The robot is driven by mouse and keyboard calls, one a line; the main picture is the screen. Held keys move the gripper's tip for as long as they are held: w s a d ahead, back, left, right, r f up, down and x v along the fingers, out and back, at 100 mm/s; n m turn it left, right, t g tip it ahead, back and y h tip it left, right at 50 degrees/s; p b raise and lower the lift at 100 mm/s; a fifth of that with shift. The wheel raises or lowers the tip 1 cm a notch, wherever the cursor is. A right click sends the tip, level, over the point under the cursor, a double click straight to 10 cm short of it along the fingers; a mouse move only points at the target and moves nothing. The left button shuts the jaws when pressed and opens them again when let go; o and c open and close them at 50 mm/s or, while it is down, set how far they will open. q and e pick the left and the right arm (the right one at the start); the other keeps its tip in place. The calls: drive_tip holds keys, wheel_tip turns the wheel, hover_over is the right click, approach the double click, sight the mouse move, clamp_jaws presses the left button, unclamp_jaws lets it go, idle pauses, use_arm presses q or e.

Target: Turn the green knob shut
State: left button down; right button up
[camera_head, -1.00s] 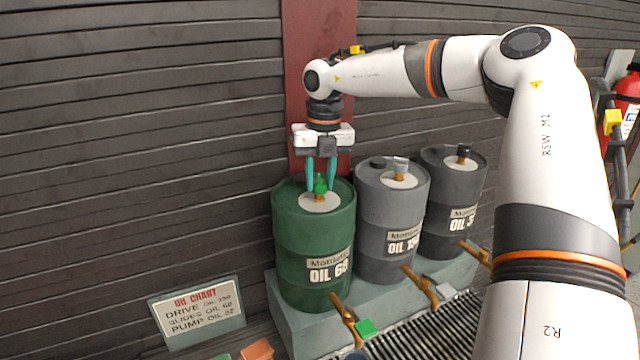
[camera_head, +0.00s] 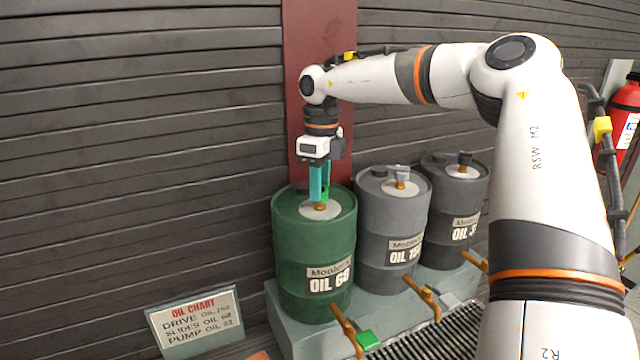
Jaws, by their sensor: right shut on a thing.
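The green knob (camera_head: 325,191) sits on a brass stem on top of the green drum (camera_head: 290,240) labelled OIL 68. My right gripper (camera_head: 319,192) points straight down over the drum, its teal fingers shut on the knob. The fingers are seen nearly edge-on and hide most of the knob. The left gripper is not in view.
Two grey drums (camera_head: 378,240) (camera_head: 440,210) stand to the right on the same plinth. Brass taps (camera_head: 421,290) stick out in front above a grate (camera_head: 410,340). An oil chart sign (camera_head: 195,318) stands at lower left. A slatted wall is close behind.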

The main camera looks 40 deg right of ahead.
drive_tip(key=shift+w+r+n, duration=0.1)
drive_tip(key=shift+n, duration=1.5)
drive_tip(key=o, duration=1)
drive_tip(key=shift+r, duration=0.25)
drive_tip(key=r, duration=0.3)
drive_tip(key=r+b, duration=0.1)
drive_tip(key=r, duration=0.3)
drive_tip(key=r+b, duration=0.1)
drive_tip(key=r, duration=0.3)
drive_tip(key=shift+w+d+r, duration=0.2)
drive_tip(key=shift+d, duration=0.05)
